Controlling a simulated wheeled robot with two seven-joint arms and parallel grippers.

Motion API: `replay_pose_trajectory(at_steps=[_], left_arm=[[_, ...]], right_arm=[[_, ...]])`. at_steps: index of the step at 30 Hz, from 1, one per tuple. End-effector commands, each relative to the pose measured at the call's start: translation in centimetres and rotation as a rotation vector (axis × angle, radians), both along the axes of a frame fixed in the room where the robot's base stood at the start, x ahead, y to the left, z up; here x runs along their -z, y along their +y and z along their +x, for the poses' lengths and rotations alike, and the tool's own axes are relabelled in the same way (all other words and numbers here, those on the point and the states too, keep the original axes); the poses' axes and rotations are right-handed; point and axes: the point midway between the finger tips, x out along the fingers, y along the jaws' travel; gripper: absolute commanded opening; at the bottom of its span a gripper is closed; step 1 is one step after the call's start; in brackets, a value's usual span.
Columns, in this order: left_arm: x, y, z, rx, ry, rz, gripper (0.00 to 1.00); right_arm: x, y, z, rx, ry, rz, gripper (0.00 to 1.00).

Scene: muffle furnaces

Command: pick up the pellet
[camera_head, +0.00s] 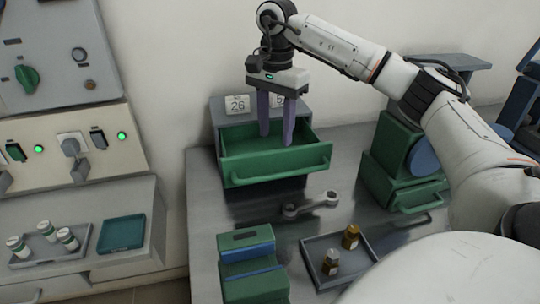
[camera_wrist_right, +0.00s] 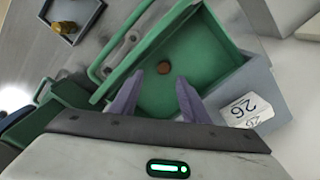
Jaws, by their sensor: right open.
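The pellet (camera_wrist_right: 164,67) is a small brown disc lying on the floor of the open green drawer (camera_wrist_right: 205,45) in the right wrist view. The drawer also shows in the head view (camera_head: 275,172), pulled out of its cabinet; the pellet cannot be made out there. My right gripper (camera_head: 275,140) is open, its two purple fingers pointing down into the drawer. In the right wrist view the fingertips (camera_wrist_right: 158,82) are apart on either side of the line to the pellet, with nothing between them. My left gripper is not in view.
A wrench (camera_head: 312,205) lies on the table in front of the drawer. A grey tray (camera_head: 313,246) holds brown bottles. A green block (camera_head: 246,245) stands at the front left, and a green cabinet (camera_head: 398,150) stands to the right.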

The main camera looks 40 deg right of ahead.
Motion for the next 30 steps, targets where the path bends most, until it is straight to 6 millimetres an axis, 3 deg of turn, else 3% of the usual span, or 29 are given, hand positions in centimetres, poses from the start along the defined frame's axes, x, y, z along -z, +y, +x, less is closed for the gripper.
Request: replay_pose_trajectory(at_steps=[12,21,29,30], left_arm=[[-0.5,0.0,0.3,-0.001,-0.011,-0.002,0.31],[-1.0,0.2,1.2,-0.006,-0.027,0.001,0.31],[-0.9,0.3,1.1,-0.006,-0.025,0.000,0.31],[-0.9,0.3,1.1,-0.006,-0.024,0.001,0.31]], right_arm=[[4.9,0.4,0.4,-0.001,0.001,0.000,0.42],[5.5,0.4,0.4,-0.001,0.000,0.000,0.42],[5.5,0.4,0.4,-0.001,0.000,0.000,0.00],[5.5,0.4,0.4,-0.001,0.000,0.000,0.00]])
